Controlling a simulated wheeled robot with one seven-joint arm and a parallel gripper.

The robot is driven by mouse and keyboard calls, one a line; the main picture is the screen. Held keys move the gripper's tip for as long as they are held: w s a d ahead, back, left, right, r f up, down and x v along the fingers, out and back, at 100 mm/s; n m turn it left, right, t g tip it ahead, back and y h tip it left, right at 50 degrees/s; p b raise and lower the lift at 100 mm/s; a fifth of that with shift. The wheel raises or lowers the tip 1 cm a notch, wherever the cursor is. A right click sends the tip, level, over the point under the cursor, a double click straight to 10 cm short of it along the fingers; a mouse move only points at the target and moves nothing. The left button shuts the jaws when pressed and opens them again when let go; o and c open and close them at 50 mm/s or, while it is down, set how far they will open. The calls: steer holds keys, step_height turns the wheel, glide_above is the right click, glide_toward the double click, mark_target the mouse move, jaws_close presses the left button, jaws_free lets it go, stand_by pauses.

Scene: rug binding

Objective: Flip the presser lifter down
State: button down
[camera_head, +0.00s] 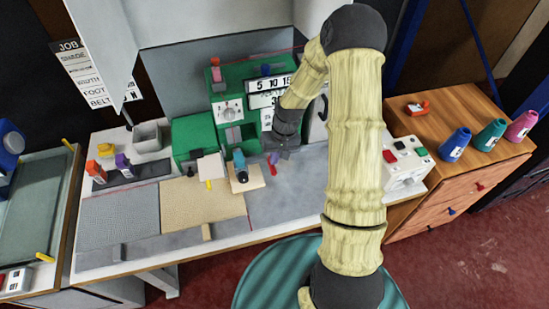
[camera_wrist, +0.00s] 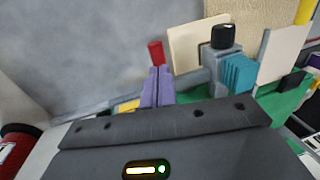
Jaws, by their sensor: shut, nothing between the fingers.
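A small red grip (camera_wrist: 156,52), apparently the presser lifter's handle, stands just beyond my fingertips in the wrist view. It also shows as a small red piece (camera_head: 272,170) in the head view. A grey bar (camera_wrist: 190,80) runs from the machine's foot area toward it; their joint is hidden behind my fingers. My gripper (camera_wrist: 157,70) has its purple fingers shut together, with nothing between them. In the head view my gripper (camera_head: 274,158) is low at the right of the green machine (camera_head: 195,137). I cannot tell whether the fingers touch the red grip.
A teal block with a black knob (camera_wrist: 224,36) and a cream plate (camera_wrist: 190,45) stand close beside the fingers. A tan mat (camera_head: 200,203) lies on the worktable to the left. A white button box (camera_head: 404,165) and several coloured cones are to the right. Grey table (camera_wrist: 80,50) is clear ahead-left.

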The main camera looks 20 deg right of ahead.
mark_target(274, 167)
steer(key=shift+a+f, duration=0.1)
steer(key=shift+f, duration=0.6)
steer(key=shift+f+b, duration=0.9)
steer(key=shift+f, duration=0.6)
steer(key=shift+s+r, duration=0.1)
steer(key=shift+s, duration=0.15)
